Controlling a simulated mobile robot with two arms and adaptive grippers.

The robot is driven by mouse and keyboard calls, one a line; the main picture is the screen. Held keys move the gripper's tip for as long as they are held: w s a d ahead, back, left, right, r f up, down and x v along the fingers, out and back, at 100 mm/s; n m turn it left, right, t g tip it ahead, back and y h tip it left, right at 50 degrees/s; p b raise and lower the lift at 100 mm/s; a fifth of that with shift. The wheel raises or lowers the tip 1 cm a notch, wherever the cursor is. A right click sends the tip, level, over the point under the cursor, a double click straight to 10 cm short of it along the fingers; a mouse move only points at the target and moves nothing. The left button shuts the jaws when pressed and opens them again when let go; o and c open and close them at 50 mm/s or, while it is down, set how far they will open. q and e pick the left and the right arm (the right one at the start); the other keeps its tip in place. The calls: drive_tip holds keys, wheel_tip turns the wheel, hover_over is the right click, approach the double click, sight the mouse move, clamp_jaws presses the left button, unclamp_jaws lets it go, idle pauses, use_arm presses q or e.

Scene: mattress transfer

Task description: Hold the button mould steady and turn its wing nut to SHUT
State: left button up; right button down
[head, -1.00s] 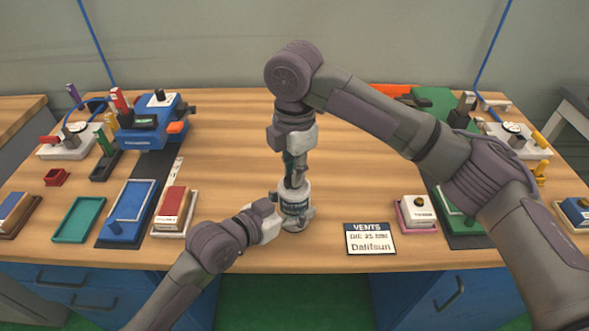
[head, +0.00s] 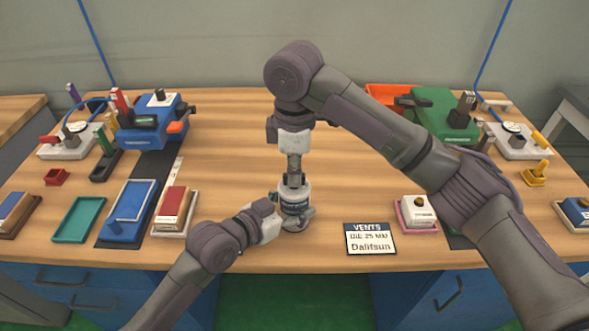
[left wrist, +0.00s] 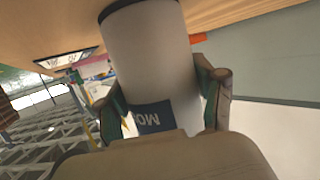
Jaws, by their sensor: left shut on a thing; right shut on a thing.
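The button mould (head: 294,199) is a light grey cylinder with a dark label, standing upright near the front middle of the table. My left gripper (head: 280,208) comes in low from the left and is shut around its body. In the left wrist view the mould (left wrist: 150,55) fills the space between the two fingers of the left gripper (left wrist: 160,105). My right gripper (head: 294,178) points straight down from above and is shut on the top of the mould, where the wing nut would be. The fingers hide the wing nut and any SHUT mark.
A sign reading "VENTS" (head: 370,239) lies right of the mould. A white box in a pink tray (head: 418,214) is further right. A red-topped block (head: 173,211), a blue tray (head: 127,213) and a teal tray (head: 78,219) lie left. The table behind the mould is mostly clear.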

use_arm(q)
drive_tip(key=shift+d+r, duration=0.1)
drive_tip(key=shift+d, duration=0.05)
use_arm(e)
drive_tip(key=c, duration=1.2)
unclamp_jaws()
drive_tip(key=shift+o, duration=0.2)
drive_tip(key=shift+r, duration=0.1)
wheel_tip(320, 180, up, 12)
use_arm(q)
drive_tip(key=o, duration=1.8)
drive_tip(key=shift+o, duration=0.2)
